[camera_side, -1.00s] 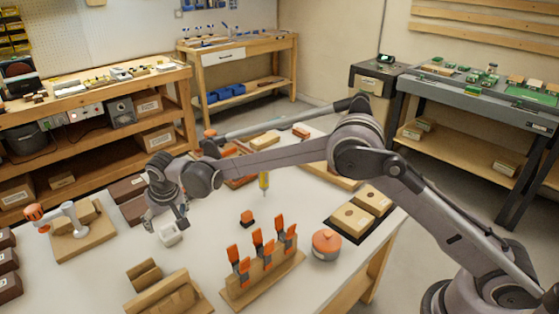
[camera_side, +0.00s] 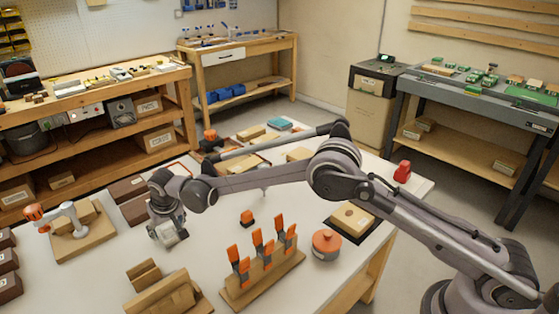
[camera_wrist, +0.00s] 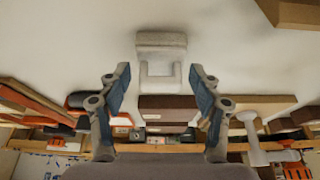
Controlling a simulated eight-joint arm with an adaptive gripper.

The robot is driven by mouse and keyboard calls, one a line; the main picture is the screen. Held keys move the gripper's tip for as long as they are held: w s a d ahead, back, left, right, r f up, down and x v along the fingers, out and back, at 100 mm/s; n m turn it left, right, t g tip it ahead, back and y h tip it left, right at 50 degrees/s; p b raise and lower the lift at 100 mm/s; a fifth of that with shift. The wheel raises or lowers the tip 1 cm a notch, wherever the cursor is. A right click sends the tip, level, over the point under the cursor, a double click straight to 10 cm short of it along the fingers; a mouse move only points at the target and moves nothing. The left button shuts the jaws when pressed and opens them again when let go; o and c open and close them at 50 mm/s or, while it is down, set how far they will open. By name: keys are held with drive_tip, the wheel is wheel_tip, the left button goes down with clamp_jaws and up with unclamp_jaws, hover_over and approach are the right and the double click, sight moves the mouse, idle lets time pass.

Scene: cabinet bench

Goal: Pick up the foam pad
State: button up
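A pale grey block with a square notch (camera_wrist: 161,42) lies on the white bench top, straight ahead of my gripper (camera_wrist: 160,80) in the wrist view. It may be the foam pad, but I cannot tell for certain. My gripper is open, with its two blue-grey fingers apart and the block centred between and just beyond their tips. In the side view my gripper (camera_side: 166,226) is low at the bench, right at the pale block (camera_side: 173,238) and partly covering it. Contact cannot be told.
A teal pad-like block (camera_side: 279,123) lies at the back of the bench. A small orange-topped block (camera_side: 247,218), a rack of orange-handled tools (camera_side: 262,270) and a round orange-lidded tin (camera_side: 326,245) stand to the right. A wooden stand (camera_side: 82,232) is at left.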

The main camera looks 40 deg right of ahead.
drive_tip(key=c, duration=0.5)
drive_tip(key=shift+r, duration=0.1)
drive_tip(key=shift+c, duration=0.3)
